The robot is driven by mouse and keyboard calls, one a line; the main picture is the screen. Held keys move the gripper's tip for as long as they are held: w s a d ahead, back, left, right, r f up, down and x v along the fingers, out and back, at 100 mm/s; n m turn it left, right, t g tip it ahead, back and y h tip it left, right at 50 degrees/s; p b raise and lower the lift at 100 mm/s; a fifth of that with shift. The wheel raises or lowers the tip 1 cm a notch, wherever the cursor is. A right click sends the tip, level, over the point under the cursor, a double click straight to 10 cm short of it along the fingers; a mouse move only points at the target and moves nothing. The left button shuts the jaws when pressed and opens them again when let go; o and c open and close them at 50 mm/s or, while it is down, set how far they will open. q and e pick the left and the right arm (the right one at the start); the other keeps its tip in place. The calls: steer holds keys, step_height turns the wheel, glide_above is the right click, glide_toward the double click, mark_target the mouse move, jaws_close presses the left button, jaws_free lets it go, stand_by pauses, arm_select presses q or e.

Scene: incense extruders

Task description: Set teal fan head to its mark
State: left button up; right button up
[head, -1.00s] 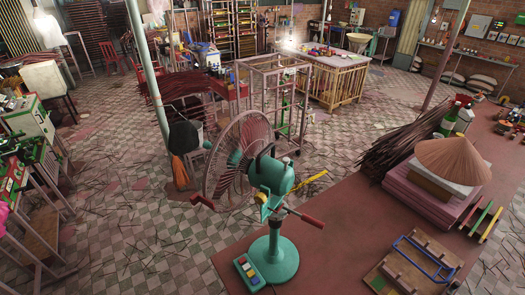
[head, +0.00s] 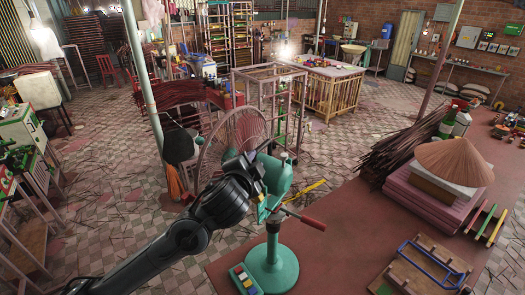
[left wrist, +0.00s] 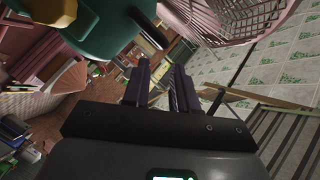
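The fan stands on the red-brown table, its teal head (head: 279,177) above a teal post and round base (head: 272,268). Its wire guard (head: 230,140) faces left. A yellow strip (head: 309,187) and a red-handled lever (head: 312,223) stick out to the right. My left gripper (head: 250,172) is at the left of the head, beside the guard. In the left wrist view its two dark fingers (left wrist: 160,85) stand apart with nothing seen between them. The teal head (left wrist: 100,35) is above and left there; contact cannot be told. My right gripper is not in view. I cannot make out the mark.
A control box with coloured buttons (head: 245,279) is by the fan base. A straw hat (head: 453,162) tops a pink stack (head: 430,200) at right. A wooden frame with blue handle (head: 425,265) lies in front. The table (head: 335,260) is clear right of the fan.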

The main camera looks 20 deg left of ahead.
mark_target(260, 149)
arm_select(q)
steer(key=p+x, duration=0.1)
steer(key=x, duration=0.4)
steer(key=p+x, duration=0.2)
steer(key=x, duration=0.3)
steer(key=shift+w+a+r, duration=0.1)
steer(key=shift+w+r, duration=0.05)
steer(key=shift+w, duration=0.25)
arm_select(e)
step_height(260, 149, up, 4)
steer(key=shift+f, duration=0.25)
arm_select(q)
jaws_close()
